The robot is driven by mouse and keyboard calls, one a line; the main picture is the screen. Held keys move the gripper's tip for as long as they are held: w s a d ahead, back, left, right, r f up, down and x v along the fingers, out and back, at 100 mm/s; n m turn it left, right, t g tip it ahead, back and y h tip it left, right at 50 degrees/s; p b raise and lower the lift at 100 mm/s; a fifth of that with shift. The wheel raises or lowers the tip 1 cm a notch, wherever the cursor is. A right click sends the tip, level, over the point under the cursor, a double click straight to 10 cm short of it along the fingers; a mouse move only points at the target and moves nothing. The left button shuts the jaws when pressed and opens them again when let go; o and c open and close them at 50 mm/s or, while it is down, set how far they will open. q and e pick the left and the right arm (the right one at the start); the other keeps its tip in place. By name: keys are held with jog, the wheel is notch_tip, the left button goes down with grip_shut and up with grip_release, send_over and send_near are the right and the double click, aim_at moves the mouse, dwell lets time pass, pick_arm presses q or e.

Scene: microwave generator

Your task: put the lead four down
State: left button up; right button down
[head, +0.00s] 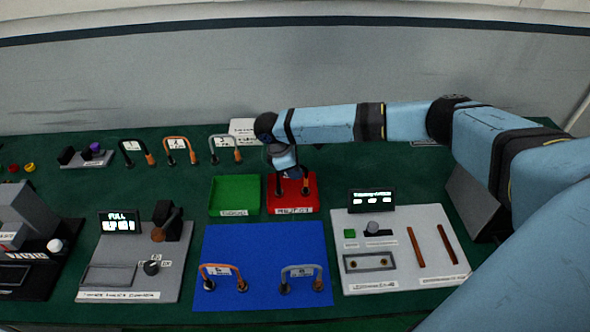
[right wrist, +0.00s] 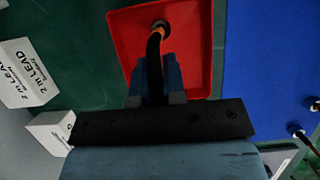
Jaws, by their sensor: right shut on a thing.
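My right gripper (head: 291,176) is shut on a dark lead with an orange-brown end. It holds the lead at the red tray (head: 293,209). In the right wrist view the black lead (right wrist: 154,50) stands between the gripper fingers (right wrist: 157,75). Its orange end overlaps the red tray (right wrist: 190,30). I cannot tell whether the lead touches the tray floor, and its number is not readable. My left gripper is not in view.
A green tray (head: 234,195) is left of the red one. A blue mat (head: 262,250) in front bears an orange lead (head: 220,270) and a grey lead (head: 301,270). Three leads stand behind, including a grey one (head: 225,142). A panel (head: 400,248) is at the right.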

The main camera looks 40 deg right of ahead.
jog(key=c, duration=1.2)
grip_release()
jog(key=shift+f, duration=0.1)
jog(key=b+v, duration=0.1)
jog(key=v, duration=1.1)
jog(key=shift+r, duration=0.25)
